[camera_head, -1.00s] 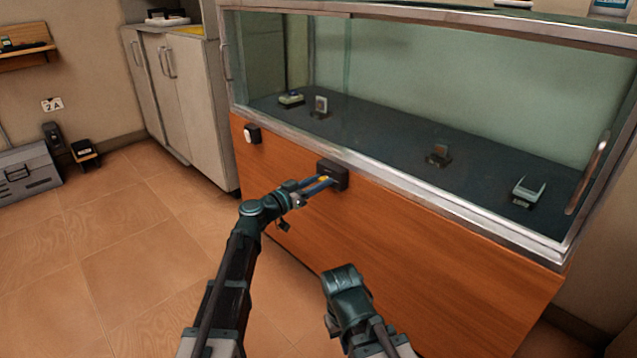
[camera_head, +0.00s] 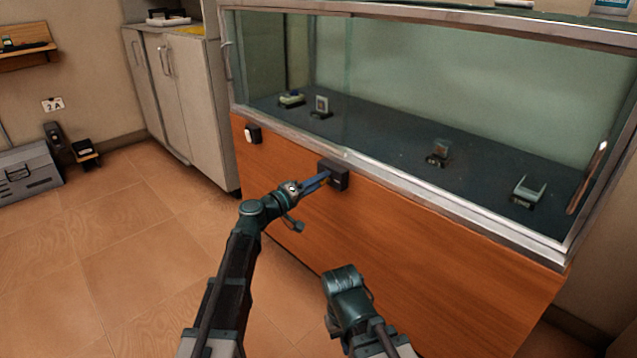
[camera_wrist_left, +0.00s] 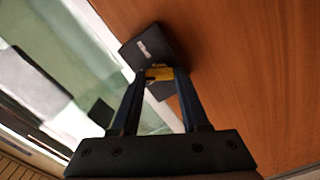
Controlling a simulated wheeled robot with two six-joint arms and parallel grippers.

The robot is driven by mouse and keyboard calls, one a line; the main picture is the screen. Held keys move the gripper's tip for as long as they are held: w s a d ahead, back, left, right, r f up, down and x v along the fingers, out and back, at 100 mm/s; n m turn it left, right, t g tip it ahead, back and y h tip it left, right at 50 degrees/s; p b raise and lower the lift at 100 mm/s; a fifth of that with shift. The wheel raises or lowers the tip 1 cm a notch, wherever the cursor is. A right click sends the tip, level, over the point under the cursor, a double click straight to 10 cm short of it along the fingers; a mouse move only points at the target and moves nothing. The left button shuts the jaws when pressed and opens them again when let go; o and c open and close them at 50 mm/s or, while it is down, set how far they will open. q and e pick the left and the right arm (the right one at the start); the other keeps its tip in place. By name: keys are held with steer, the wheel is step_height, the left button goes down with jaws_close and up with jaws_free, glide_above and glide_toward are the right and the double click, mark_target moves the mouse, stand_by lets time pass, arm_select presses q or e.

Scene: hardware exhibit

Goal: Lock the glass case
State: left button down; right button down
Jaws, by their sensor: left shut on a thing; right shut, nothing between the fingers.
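The glass case (camera_head: 445,204) has a metal frame and stands on a wooden base. A black lock box (camera_head: 338,175) is fixed high on the wooden front, just under the metal rail; it also shows in the left wrist view (camera_wrist_left: 148,46). My left gripper (camera_head: 324,180) is shut on a small yellow piece (camera_wrist_left: 159,73), seemingly a key, right at the lock box. The fingers hide part of it, and I cannot tell how deep it sits. My right gripper (camera_head: 344,280) is low in front of the base, shut and empty; its fingertips are hard to make out.
A small black-and-white fitting (camera_head: 252,134) sits on the wooden front left of the lock. Several small exhibits stand inside the case. Grey cabinets (camera_head: 185,105) stand at left. The tiled floor (camera_head: 110,240) at left is clear.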

arm_select(q)
steer(key=n, duration=0.5)
steer(key=shift+f, duration=0.1)
steer(key=shift+n, duration=0.3)
stand_by(0.4)
steer(key=shift+c, duration=2)
jaws_free()
steer(key=shift+a, duration=0.1)
steer(key=v, duration=1.3)
steer(key=shift+s+a, duration=0.25)
